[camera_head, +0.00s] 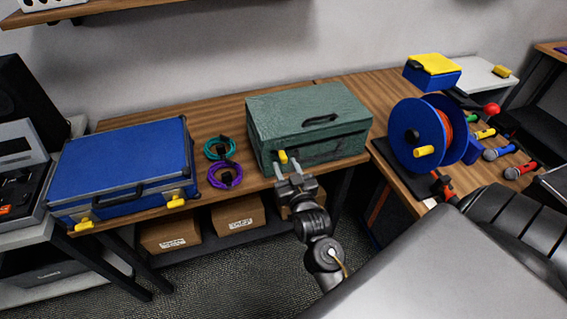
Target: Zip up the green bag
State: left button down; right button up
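The green bag (342,143) is a boxy case with a dark handle on top. It sits upright near the front edge of the wooden table, and its lid looks down. A yellow zip pull (283,157) shows at the lower left of its front side. My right gripper (287,169) is right in front of that pull, at the table's front edge. Its two fingers look apart, with the pull at or just beyond their tips. I cannot tell whether they touch it. My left gripper is not in view.
A blue case (122,163) with yellow latches stands left. Teal (219,149) and purple (225,175) cable coils lie between it and the bag. A blue cable reel (417,130) stands right of the bag. Cardboard boxes (238,215) sit on the shelf below.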

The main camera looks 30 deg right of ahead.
jog(key=b+v, duration=0.1)
jog(key=v, duration=0.7)
jog(key=s+a+f+n+g+y, duration=0.1)
jog(key=s+a+f+g+y, duration=0.15)
jog(key=f, duration=0.85)
jog(key=s+a+f+n+g+y, duration=0.1)
jog(key=a+f+n+g, duration=0.15)
jog(key=f, duration=0.85)
jog(key=s+a+f+g+y, duration=0.1)
jog(key=s+a+f+g, duration=0.15)
jog(key=f, duration=0.85)
jog(key=s+f+n+g, duration=0.1)
jog(key=s+f+g, duration=0.3)
jog(key=s+f, duration=1)
jog(key=s+d+f+g, duration=0.2)
jog(key=s+d+f, duration=0.1)
jog(key=s, duration=0.5)
jog(key=s+d+f+g, duration=0.3)
jog(key=s+f, duration=0.2)
jog(key=s, duration=0.3)
jog(key=shift+n, duration=0.45)
